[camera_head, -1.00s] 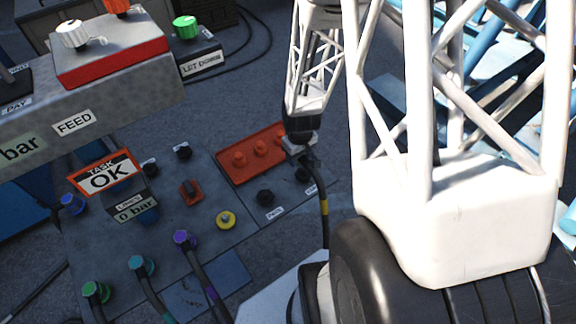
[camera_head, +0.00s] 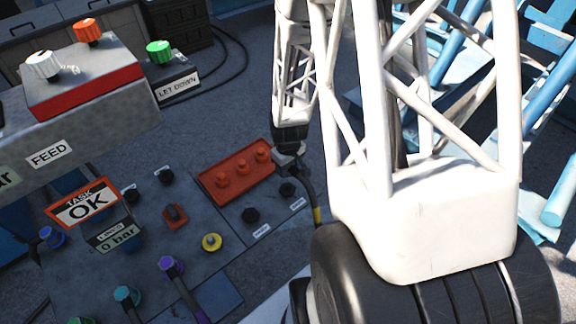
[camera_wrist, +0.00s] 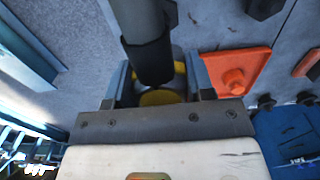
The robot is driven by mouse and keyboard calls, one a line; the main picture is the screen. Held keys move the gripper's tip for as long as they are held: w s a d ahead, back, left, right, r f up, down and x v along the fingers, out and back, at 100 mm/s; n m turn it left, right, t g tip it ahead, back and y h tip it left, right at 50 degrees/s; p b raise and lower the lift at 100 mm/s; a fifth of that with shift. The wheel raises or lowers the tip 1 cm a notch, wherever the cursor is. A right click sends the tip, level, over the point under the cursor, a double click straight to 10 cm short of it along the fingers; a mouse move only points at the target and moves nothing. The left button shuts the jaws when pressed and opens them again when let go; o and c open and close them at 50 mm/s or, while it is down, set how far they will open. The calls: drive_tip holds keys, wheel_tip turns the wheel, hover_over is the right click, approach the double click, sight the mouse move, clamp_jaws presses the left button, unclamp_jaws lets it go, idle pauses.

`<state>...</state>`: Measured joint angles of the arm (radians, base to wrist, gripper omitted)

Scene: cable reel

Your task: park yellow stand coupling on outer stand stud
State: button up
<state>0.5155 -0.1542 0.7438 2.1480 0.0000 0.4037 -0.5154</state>
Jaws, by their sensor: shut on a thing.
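My gripper (camera_head: 288,160) is at the right end of the orange stand plate (camera_head: 208,182), which carries three studs in a row. The right end stud (camera_head: 263,150) is closest to it. In the wrist view the jaws (camera_wrist: 160,90) are shut around the yellow coupling (camera_wrist: 160,98), whose dark hose (camera_wrist: 150,55) rises between them. The hose also shows in the head view with a yellow band (camera_head: 317,215). The orange plate shows in the wrist view just right of the jaws (camera_wrist: 252,60), with one stud (camera_wrist: 234,81) there. The coupling's lower end is hidden.
The grey panel holds black knobs (camera_head: 250,215), a yellow fitting (camera_head: 211,242), a red switch (camera_head: 174,215) and purple (camera_head: 170,264) and teal (camera_head: 126,294) hose couplings. My white arm link covers the right side.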

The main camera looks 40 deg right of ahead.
sight(288, 186)
drive_tip(key=shift+f, duration=4.2)
drive_tip(key=shift+f, duration=0.5)
drive_tip(key=o, duration=1.1)
drive_tip(key=shift+r, duration=0.1)
drive_tip(key=shift+r, duration=3.85)
